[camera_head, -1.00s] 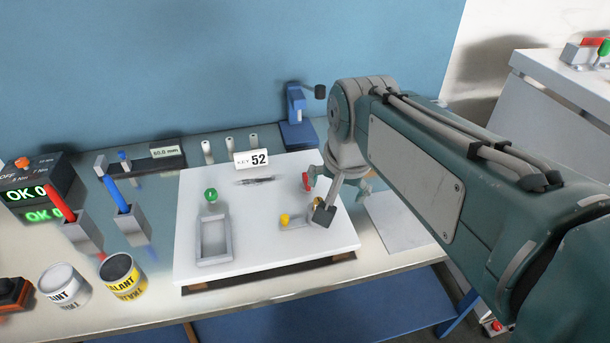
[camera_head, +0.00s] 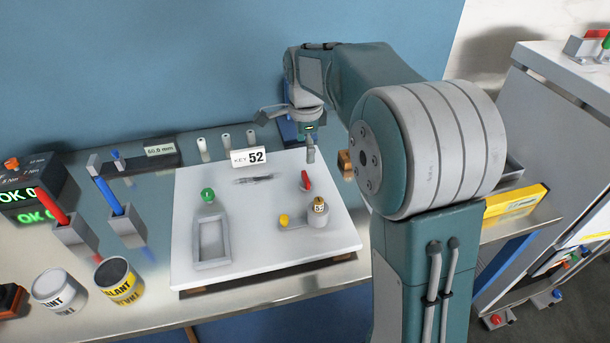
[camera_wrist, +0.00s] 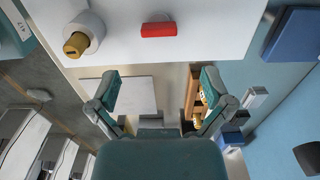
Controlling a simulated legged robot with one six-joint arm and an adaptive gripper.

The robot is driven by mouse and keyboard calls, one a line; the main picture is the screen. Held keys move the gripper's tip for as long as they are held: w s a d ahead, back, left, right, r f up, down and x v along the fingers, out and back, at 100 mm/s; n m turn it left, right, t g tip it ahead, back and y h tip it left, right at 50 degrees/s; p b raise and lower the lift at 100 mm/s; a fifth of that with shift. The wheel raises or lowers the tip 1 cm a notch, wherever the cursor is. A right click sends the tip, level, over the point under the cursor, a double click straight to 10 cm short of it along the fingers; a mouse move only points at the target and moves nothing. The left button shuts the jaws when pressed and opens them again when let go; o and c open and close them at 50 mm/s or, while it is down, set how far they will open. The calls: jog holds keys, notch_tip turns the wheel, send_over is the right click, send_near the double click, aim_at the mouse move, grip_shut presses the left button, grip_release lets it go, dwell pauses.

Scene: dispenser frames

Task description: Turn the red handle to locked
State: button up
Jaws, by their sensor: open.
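The red handle (camera_head: 306,180) stands on the right part of the white board (camera_head: 255,265). In the wrist view the red handle (camera_wrist: 158,30) lies crosswise near the top, beyond my fingertips. My gripper (camera_head: 288,132) is above the board's far right edge, behind the handle and apart from it. The wrist view shows my gripper (camera_wrist: 160,88) with its fingers spread wide and nothing between them. The brass-topped grey cylinder (camera_head: 318,217) stands just in front of the handle. I cannot read any lock marking by the handle.
A yellow knob (camera_head: 284,221), a green knob (camera_head: 208,195), a grey frame (camera_head: 212,262) and a KEY 52 sign (camera_head: 248,157) are on the board. Paint cans (camera_head: 119,280) and tool holders stand left. A blue stand (camera_head: 288,130) is behind my gripper. Right of the board lies a wooden block (camera_head: 345,163).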

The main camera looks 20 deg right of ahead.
aim_at(305, 176)
notch_tip(305, 176, down, 9)
jog(key=shift+f, duration=0.1)
dwell(0.3)
jog(key=c, duration=1.1)
